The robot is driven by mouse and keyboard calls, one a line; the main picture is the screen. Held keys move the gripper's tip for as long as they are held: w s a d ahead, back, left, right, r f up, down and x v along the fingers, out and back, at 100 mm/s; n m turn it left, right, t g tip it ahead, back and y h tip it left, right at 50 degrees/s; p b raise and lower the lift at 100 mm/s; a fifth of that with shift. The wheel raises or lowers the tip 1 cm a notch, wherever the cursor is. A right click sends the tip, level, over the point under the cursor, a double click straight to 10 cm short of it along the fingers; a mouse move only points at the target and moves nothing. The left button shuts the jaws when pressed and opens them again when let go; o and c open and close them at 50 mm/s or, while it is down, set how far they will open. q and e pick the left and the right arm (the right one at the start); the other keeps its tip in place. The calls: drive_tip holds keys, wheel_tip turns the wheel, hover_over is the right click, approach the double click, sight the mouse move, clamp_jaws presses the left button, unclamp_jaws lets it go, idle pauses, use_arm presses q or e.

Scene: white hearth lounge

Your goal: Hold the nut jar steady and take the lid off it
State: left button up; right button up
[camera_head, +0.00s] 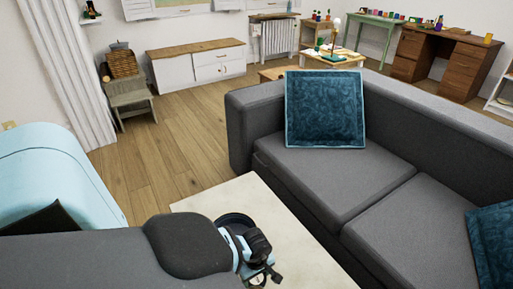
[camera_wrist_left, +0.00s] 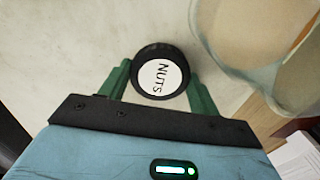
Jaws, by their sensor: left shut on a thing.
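In the left wrist view, the nut jar shows from above as a round black lid (camera_wrist_left: 148,57) with a white disc reading "NUTS". The jar's body under the lid is hidden. My left gripper (camera_wrist_left: 160,85) is shut on the jar, with one green finger on each side. I cannot tell whether the fingers touch the lid's rim or the body below it. In the head view, my left gripper (camera_head: 264,274) is over the pale table at the bottom, and my arm hides most of the jar there. My right gripper is not in view.
A large clear glass vessel (camera_wrist_left: 265,45) stands close to the jar's right in the wrist view. The pale tabletop (camera_head: 305,245) has bare room to the right of my gripper. A grey sofa (camera_head: 320,180) with blue cushions (camera_head: 325,108) stands just beyond the table.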

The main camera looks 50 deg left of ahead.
use_arm(q)
drive_tip(key=shift+f, duration=0.15)
drive_tip(key=shift+f, duration=0.1)
drive_tip(key=shift+f, duration=0.1)
drive_tip(key=o, duration=1)
drive_tip(key=shift+o, duration=0.4)
